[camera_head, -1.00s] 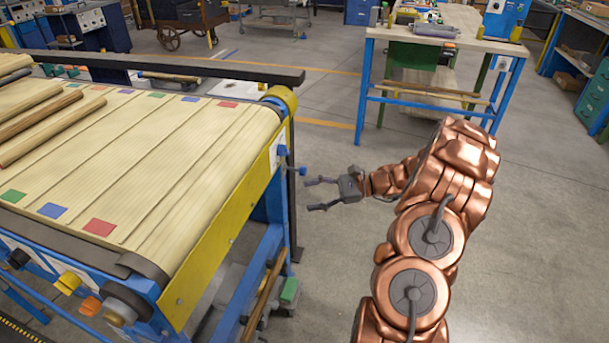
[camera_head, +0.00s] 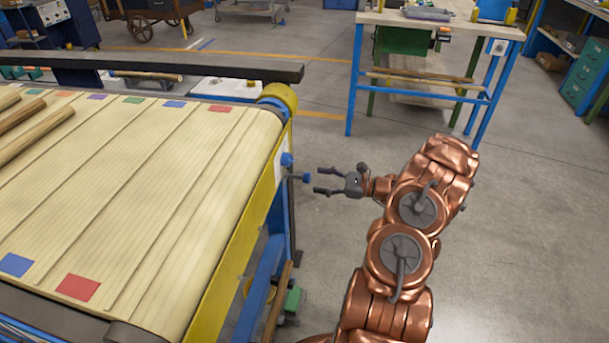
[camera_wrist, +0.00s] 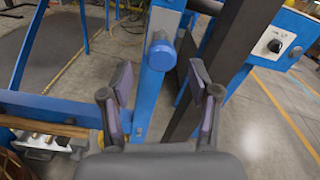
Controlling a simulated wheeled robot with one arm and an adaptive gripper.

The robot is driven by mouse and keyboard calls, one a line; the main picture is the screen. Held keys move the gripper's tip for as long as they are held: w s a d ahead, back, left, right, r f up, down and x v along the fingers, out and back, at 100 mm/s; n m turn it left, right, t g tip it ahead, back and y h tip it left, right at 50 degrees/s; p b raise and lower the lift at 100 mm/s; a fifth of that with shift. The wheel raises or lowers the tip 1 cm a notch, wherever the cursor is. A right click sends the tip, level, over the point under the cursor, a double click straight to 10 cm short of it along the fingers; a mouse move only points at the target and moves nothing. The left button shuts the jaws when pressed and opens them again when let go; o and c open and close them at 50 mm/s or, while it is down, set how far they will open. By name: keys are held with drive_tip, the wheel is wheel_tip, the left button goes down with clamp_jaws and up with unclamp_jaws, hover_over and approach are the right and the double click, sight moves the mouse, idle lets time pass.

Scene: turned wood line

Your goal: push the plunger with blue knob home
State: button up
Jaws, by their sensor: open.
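The plunger's blue knob (camera_head: 306,177) sticks out on a short rod from the right end of the conveyor frame. In the wrist view the round blue knob (camera_wrist: 161,54) is above the picture's centre, in front of a blue post. My gripper (camera_head: 320,181) is just right of the knob in the head view, fingers pointing at it. In the wrist view my gripper (camera_wrist: 160,92) is open and empty, one finger on each side below the knob. The knob looks apart from the fingers; the exact gap is hard to tell.
The conveyor belt (camera_head: 130,185) with wooden rods fills the left. A second blue part (camera_head: 287,159) sits on the frame beside the plunger. A dark upright bar (camera_wrist: 205,65) stands close right of the knob in the wrist view. Open floor (camera_head: 535,230) lies to the right.

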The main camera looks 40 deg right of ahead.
sight(310, 178)
drive_tip(key=shift+x, duration=2.3)
drive_tip(key=shift+w+d, duration=0.1)
drive_tip(key=shift+c, duration=0.2)
clamp_jaws()
